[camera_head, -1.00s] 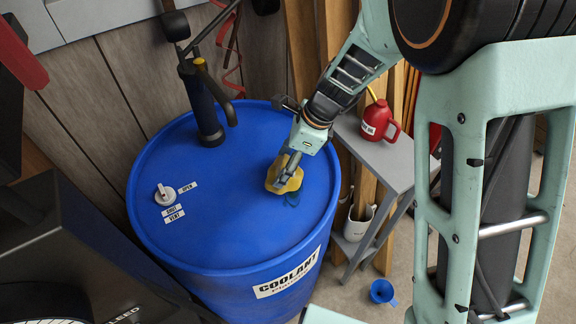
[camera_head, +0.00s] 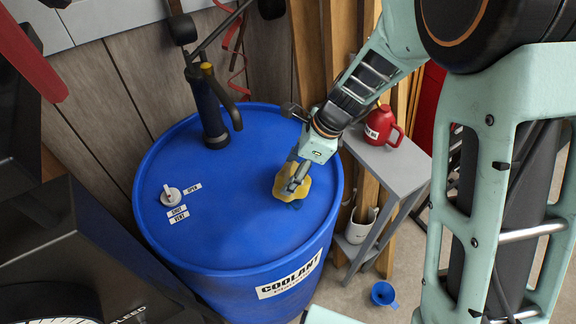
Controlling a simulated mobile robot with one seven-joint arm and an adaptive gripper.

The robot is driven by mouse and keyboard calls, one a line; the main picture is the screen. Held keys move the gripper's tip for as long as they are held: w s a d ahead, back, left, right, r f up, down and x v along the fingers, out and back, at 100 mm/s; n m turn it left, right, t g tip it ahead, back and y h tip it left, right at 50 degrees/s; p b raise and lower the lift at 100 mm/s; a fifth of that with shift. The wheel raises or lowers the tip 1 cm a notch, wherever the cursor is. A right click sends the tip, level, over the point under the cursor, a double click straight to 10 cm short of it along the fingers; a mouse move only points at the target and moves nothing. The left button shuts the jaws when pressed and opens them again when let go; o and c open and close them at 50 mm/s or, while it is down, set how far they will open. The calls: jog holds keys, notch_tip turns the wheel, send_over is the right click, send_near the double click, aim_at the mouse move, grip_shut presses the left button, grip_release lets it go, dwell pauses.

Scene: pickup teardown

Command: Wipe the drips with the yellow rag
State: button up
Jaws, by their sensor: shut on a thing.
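The yellow rag (camera_head: 283,190) lies bunched on the top of the blue coolant drum (camera_head: 220,225), right of its middle. My gripper (camera_head: 291,186) reaches down from the upper right and is shut on the rag, pressing it at the drum top. A small dark wet patch (camera_head: 294,204) shows at the rag's lower right edge. The rag and gripper hide any drips beneath them.
A black hand pump (camera_head: 208,105) stands at the drum's back. A blue funnel (camera_head: 383,293) lies on the floor.

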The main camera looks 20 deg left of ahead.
jog(key=shift+s+d+r, duration=0.1)
jog(key=shift+s+d, duration=0.6)
jog(key=shift+d, duration=0.25)
jog(key=shift+s+d+r, duration=0.1)
jog(key=shift+s+d, duration=0.65)
jog(key=shift+d, duration=0.2)
jog(key=shift+s+d, duration=0.7)
jog(key=shift+d, duration=0.25)
notch_tip(320, 180, up, 6)
jog(key=p, duration=0.5)
jog(key=shift+p, duration=0.4)
jog(key=shift+r, duration=0.1)
notch_tip(320, 180, up, 3)
jog(key=p, duration=0.3)
jog(key=b, duration=0.5)
send_over(304, 199)
notch_tip(304, 199, down, 5)
jog(key=shift+y, duration=0.3)
jog(key=f+b, duration=0.1)
jog(key=b, duration=0.1)
jog(key=f+b, duration=0.1)
jog(key=f, duration=0.1)
jog(key=d+f+b, duration=0.1)
jog(key=f+b, duration=0.1)
jog(key=shift+w+f+b, duration=0.15)
jog(key=shift+f+b, duration=0.1)
jog(key=shift+b, duration=0.1)
